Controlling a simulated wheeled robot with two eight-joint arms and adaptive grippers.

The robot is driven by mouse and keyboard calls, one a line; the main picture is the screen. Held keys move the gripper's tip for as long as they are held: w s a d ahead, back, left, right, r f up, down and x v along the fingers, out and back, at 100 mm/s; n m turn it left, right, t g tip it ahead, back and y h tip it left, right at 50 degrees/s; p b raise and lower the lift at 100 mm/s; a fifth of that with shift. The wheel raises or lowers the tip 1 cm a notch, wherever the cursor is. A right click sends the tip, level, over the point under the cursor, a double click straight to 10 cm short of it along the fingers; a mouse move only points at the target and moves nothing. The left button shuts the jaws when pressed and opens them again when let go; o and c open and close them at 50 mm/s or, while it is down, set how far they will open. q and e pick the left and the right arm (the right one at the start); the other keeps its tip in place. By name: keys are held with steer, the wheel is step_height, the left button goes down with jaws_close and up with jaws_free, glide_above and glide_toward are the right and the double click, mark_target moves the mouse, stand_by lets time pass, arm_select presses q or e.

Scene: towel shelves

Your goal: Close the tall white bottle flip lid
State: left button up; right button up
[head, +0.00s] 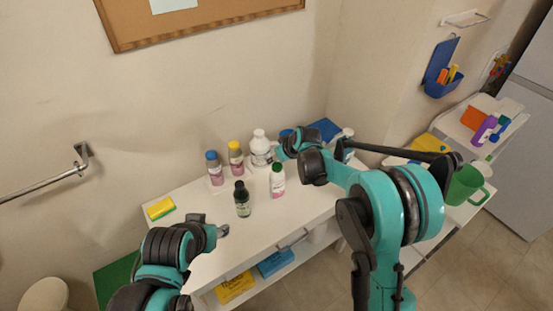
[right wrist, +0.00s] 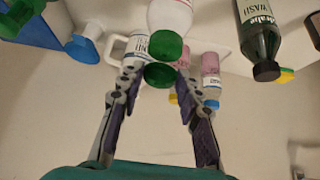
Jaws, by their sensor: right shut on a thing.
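The tall white bottle (head: 278,181) stands on the white shelf top, upright, with a pink label. In the right wrist view the scene is upside down, and this bottle (right wrist: 170,17) shows a green cap (right wrist: 167,47) with its green flip lid (right wrist: 160,75) tipped apart from it, open. My right gripper (right wrist: 160,78) has its two purple-padded fingers on either side of the flip lid, shut on it. In the head view the right gripper (head: 281,152) is just above and behind the bottle. My left gripper (head: 223,230) hangs near the shelf's front left; its jaws are unclear.
A dark green bottle (head: 242,199) stands close left of the white bottle. Blue-capped (head: 214,168) and yellow-capped (head: 235,158) bottles and a white jug (head: 261,149) stand behind. A sponge (head: 160,208) lies far left. The front of the shelf top (head: 262,228) is clear.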

steer(key=o, duration=1.2)
steer(key=v, duration=1.2)
